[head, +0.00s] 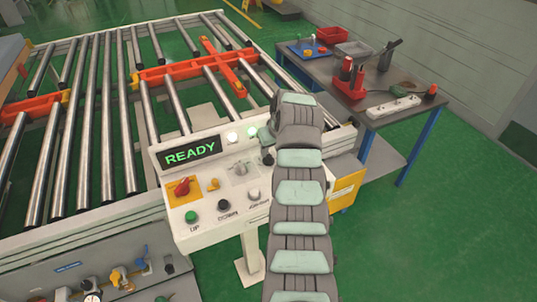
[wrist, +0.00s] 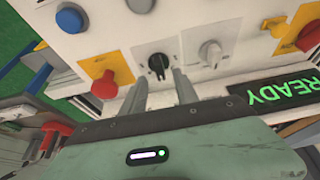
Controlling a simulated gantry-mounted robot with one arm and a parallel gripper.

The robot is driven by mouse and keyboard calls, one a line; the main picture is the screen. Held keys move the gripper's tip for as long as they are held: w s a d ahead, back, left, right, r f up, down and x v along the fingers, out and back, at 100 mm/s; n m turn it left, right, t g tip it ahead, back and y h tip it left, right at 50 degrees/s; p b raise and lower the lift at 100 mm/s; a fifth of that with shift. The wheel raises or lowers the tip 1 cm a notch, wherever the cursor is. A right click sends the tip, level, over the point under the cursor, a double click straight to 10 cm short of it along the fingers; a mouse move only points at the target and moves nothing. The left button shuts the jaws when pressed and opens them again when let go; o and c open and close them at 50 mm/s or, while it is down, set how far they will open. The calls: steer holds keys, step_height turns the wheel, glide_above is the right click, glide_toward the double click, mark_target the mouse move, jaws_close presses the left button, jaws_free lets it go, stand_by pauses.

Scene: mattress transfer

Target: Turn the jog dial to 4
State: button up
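The control panel (head: 214,210) carries two rotary dials, one black and one pale grey; their labels are too small to read, so I cannot tell which is the jog dial. The black dial (wrist: 158,66) lies in the wrist view just beyond and between my fingertips; part of it also shows in the head view (head: 268,157). The pale grey dial (wrist: 210,53) is beside it, outside my fingers, and shows in the head view (head: 240,168). My gripper (wrist: 158,80) is open with nothing held; I cannot tell whether its fingers touch the black dial.
A READY display (head: 190,151) stands at the panel's back. A red switch (head: 183,187), a small yellow lever (head: 213,184), a green button (head: 191,217) and a red emergency button (wrist: 104,86) are nearby. A roller conveyor (head: 110,90) lies behind; a tool table (head: 385,80) stands at right.

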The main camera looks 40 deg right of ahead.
mark_target(269, 155)
steer(key=shift+b+x, duration=0.3)
steer(key=shift+x, duration=2)
steer(key=shift+w, duration=0.1)
jaws_close()
